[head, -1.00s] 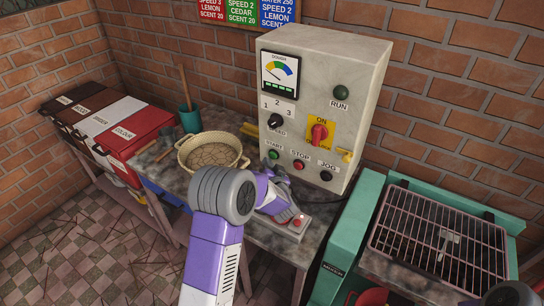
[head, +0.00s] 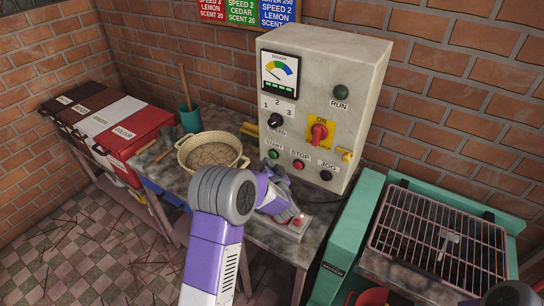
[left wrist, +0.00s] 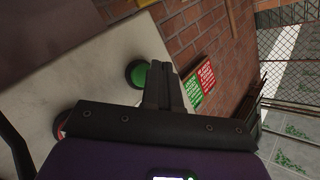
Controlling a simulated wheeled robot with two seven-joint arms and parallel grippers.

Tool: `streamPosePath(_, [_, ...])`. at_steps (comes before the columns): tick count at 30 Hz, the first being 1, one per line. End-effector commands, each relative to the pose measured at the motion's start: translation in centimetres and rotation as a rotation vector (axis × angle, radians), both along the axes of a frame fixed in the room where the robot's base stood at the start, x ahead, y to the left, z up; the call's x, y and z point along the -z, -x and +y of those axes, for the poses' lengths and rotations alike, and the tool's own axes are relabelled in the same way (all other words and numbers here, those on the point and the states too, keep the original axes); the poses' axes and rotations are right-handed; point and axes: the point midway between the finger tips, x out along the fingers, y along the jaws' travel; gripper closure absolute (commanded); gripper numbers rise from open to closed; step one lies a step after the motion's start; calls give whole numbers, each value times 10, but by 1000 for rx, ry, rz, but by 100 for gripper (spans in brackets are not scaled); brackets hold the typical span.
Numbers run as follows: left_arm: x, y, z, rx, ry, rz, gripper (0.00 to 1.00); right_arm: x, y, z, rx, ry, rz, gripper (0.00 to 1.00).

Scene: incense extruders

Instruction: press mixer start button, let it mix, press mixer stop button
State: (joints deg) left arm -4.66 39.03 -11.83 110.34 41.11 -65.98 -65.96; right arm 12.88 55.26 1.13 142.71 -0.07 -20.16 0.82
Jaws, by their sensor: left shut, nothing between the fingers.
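The pale mixer control box (head: 370,70) stands against the brick wall. Its green START button (head: 273,154), red STOP button (head: 298,164) and black JOG button (head: 326,175) sit in a row low on the front. The RUN lamp (head: 341,92) looks dark green. My left gripper (head: 271,167) is shut and empty, just below the START button, its tips partly hidden by my arm. In the left wrist view its shut fingers (left wrist: 166,80) are close beside the green button (left wrist: 138,73); contact cannot be told. The red button (left wrist: 60,127) is partly hidden. My right gripper is not in view.
A woven bowl (head: 212,152) of dough-like material stands left of my arm. A small box with a red button (head: 297,223) lies below the gripper. A yellow panel with a red switch (head: 319,133) is above the buttons. A teal grill (head: 350,230) stands right.

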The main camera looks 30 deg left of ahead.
Motion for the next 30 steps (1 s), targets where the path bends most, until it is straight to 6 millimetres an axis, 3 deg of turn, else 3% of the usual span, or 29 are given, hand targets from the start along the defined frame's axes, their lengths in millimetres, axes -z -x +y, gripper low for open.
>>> streamPosePath(30, [-1,-8,-1,1,0,-1,100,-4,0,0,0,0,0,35])
